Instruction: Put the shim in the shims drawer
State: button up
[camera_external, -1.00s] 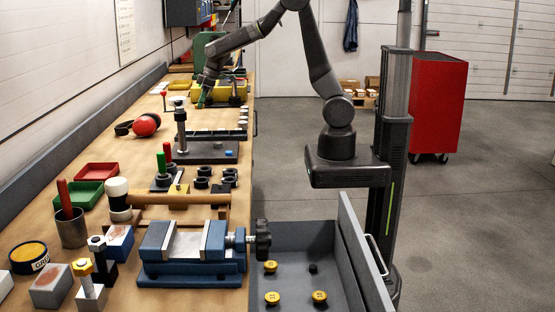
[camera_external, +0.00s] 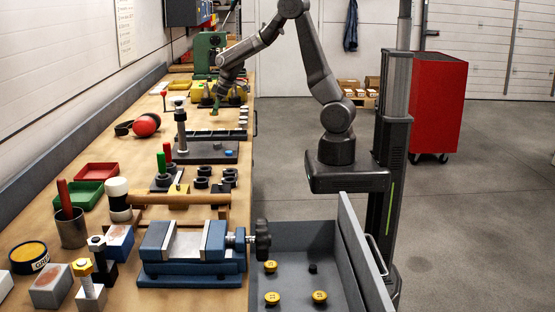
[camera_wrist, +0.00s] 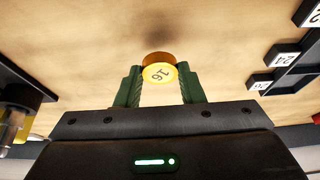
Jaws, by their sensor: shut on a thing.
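My gripper (camera_external: 214,110) is over the far part of the bench, fingers pointing down. The piece is too small to make out in the external view. An open grey drawer (camera_external: 352,250) stands at the near right of the bench. Several round pieces lie in it, yellow ones (camera_external: 319,297) and a black one (camera_external: 313,268). I cannot read the drawer's label.
A dark rack with white number tags (camera_wrist: 285,60) is right of my gripper in the wrist view. On the bench stand a blue vise (camera_external: 190,250), a post on a dark plate (camera_external: 181,130), and red (camera_external: 97,171) and green trays. Floor right of the bench is open.

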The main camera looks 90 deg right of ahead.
jog(key=shift+f, duration=1.25)
jog(key=shift+f, duration=0.25)
jog(key=o, duration=1.1)
jog(key=shift+r, duration=0.1)
jog(key=shift+c, duration=0.2)
jog(key=shift+r, duration=0.45)
jog(key=shift+o, duration=0.4)
jog(key=v, duration=1.1)
jog(key=shift+r, duration=0.2)
